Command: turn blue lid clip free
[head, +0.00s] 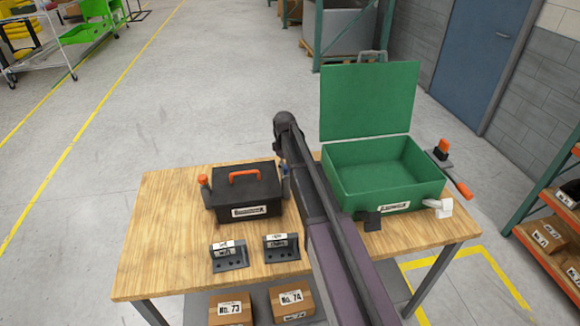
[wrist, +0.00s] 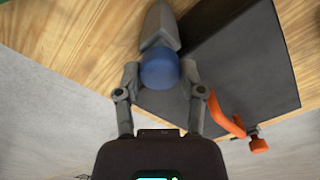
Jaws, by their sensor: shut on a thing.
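The blue lid clip (wrist: 158,69) has a rounded blue end and a grey body, and lies along the side of the black box (wrist: 240,75) in the wrist view. My gripper (wrist: 160,76) is shut on the blue end, one finger on each side. In the head view the black box (head: 232,198) stands on the table with its lid down. My arm hides most of the blue clip and my gripper there. An orange-ended clip (head: 203,183) is on the box's left side.
The wooden table (head: 160,220) also bears an open green box (head: 388,172) on the right, with its lid raised. Two dark brackets with labels (head: 229,256) stand in front of the black box. The box's orange handle (wrist: 226,114) stands close to my right finger.

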